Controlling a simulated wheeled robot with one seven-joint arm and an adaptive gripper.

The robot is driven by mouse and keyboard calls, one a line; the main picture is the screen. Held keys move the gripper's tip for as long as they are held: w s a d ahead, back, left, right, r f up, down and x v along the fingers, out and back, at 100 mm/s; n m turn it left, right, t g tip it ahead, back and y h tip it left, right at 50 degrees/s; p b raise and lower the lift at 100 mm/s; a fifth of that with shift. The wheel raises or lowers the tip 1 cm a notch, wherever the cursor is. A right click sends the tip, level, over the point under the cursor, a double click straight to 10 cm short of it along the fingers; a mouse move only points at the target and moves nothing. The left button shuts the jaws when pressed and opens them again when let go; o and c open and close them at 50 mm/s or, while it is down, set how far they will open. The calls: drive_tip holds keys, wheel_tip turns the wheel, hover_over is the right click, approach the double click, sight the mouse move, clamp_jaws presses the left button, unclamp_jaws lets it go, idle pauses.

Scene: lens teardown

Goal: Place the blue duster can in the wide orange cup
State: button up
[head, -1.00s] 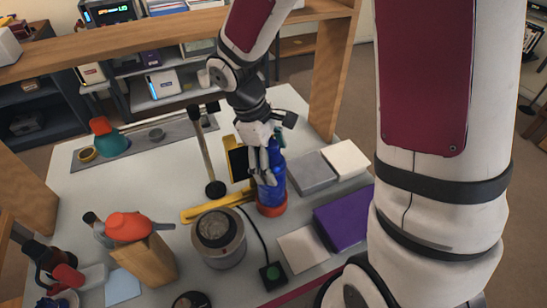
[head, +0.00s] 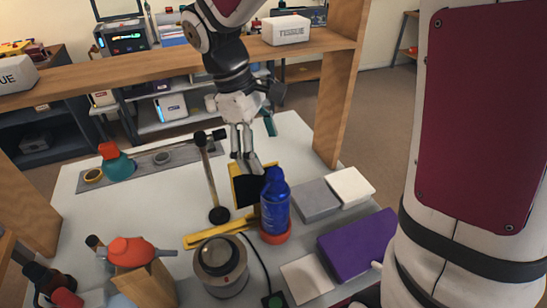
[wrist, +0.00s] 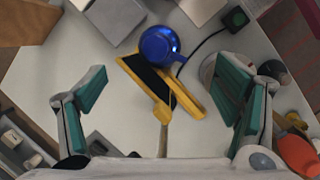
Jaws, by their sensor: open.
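The blue duster can (head: 274,203) stands upright in the wide orange cup (head: 277,236), whose rim shows around the can's base in the head view. The can shows from above in the wrist view (wrist: 160,46), where the cup is not clearly visible. My gripper (head: 247,165) is open and empty, above and behind the can, apart from it. Its two teal-padded fingers (wrist: 160,105) are spread wide in the wrist view, with the can beyond them.
A wooden beam (head: 150,70) spans the table's back.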

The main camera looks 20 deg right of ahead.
drive_tip(key=s+d+r+m+t+y, duration=0.1)
drive_tip(key=s+r+m+t, duration=0.2)
drive_tip(key=s, duration=0.5)
drive_tip(key=s+d+r+m+t+y, duration=0.2)
drive_tip(key=s+r+m, duration=0.3)
drive_tip(key=s, duration=0.3)
drive_tip(key=shift+s+d+m+t, duration=0.15)
drive_tip(key=shift+s+m+t, duration=0.2)
drive_tip(key=shift+m+t, duration=0.3)
